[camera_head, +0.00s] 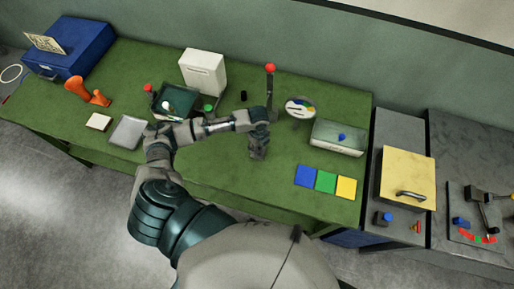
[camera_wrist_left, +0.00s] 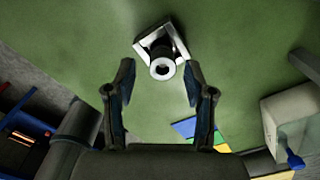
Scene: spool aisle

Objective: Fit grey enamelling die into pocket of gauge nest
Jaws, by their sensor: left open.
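In the left wrist view, a pale grey ring-ended piece (camera_wrist_left: 161,68) with a dark hole, apparently the die, shows above a square, silver-rimmed block (camera_wrist_left: 146,44), apparently the gauge nest. The piece overlaps the block's near side, and I cannot tell whether it sits in the pocket. My left gripper (camera_wrist_left: 159,66) is open, its fingers on either side of the piece with a gap at each side. In the head view the left gripper (camera_head: 258,152) points down over the middle of the green table, and I cannot make out the die or nest there. My right gripper is not in view.
A red-knobbed lever (camera_head: 270,85) and round dial (camera_head: 301,107) stand behind the gripper. A clear-topped box (camera_head: 323,145) and blue, green and yellow squares (camera_head: 326,182) lie right. A white box (camera_head: 203,72) stands back left. The green table's (camera_head: 220,175) front strip is bare.

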